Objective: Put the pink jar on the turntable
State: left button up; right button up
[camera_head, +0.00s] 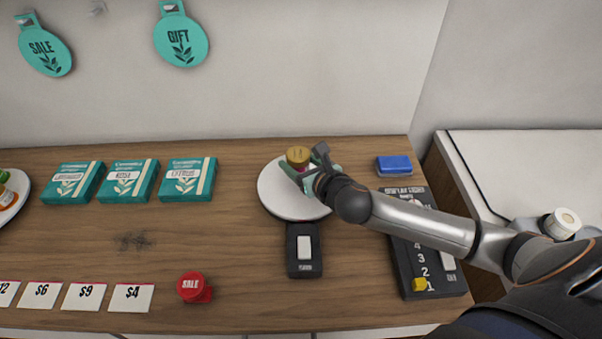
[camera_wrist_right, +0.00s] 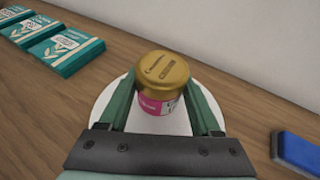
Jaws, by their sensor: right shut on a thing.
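The pink jar has a gold lid (camera_head: 298,155) and is mostly hidden by my gripper in the head view. In the right wrist view the jar (camera_wrist_right: 158,106) shows its pink label between the fingers. My right gripper (camera_head: 302,173) is shut on the jar, one green finger on each side. The jar is over the white round turntable (camera_head: 283,203), which also shows in the right wrist view (camera_wrist_right: 104,104). I cannot tell whether the jar's base touches the plate. My left gripper is not in view.
A black switch box (camera_head: 304,267) sits in front of the turntable. A blue block (camera_head: 394,166) and a black numbered board (camera_head: 407,255) are to its right. Teal boxes (camera_head: 128,181) stand left. A red sale button (camera_head: 192,287) and price cards (camera_head: 84,296) are near the front.

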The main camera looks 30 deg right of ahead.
jog(key=shift+s+d+f, duration=0.1)
jog(key=shift+d+f, duration=0.05)
jog(key=shift+f, duration=0.8)
jog(key=shift+d+f, duration=0.15)
jog(key=shift+f, duration=0.8)
jog(key=shift+f, duration=0.15)
jog(key=o, duration=1.4)
jog(key=shift+r, duration=0.2)
jog(key=v, duration=1.2)
